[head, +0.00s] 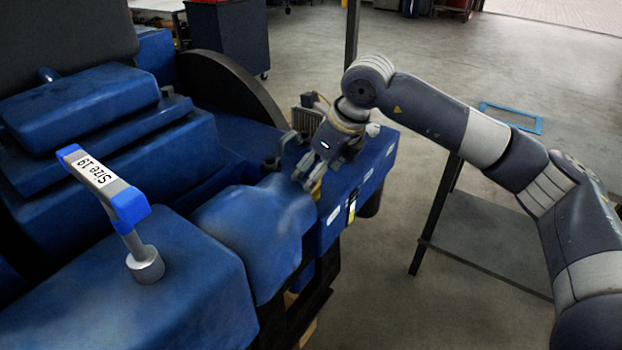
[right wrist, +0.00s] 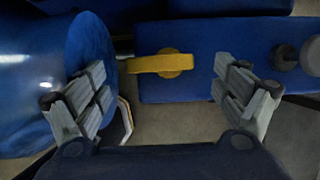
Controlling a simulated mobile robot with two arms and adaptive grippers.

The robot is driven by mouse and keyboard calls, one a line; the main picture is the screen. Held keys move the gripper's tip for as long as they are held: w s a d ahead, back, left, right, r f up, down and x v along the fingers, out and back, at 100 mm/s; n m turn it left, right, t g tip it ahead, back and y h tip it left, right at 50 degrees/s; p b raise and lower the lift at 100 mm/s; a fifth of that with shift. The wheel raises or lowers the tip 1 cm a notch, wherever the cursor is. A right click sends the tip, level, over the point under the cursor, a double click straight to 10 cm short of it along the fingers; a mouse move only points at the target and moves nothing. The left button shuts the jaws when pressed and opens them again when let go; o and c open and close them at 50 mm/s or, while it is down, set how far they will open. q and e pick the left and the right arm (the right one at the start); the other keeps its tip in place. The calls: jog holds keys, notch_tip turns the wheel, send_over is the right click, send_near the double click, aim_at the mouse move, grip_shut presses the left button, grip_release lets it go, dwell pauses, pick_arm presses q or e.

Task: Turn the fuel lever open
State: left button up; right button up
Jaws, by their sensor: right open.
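The yellow fuel lever (right wrist: 160,64) lies level across the picture in the right wrist view, its round hub on a blue housing (right wrist: 205,55). Its free end points left, towards a blue rounded part. In the head view my right gripper (head: 309,180) is over the side of the blue engine (head: 255,225), with a bit of yellow (head: 317,189) by its fingers. In the right wrist view my right gripper (right wrist: 163,88) is open, with the lever ahead and between its two fingers. I cannot tell any contact. My left gripper is not in view.
A socket wrench marked "Size 19" (head: 104,190) stands upright on the engine at the left. A dark-framed table (head: 480,235) stands under my right arm. A blue frame (head: 511,117) lies on the floor.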

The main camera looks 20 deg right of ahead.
jog(key=shift+x, duration=1.45)
jog(key=shift+c, duration=0.6)
jog(key=c, duration=0.9)
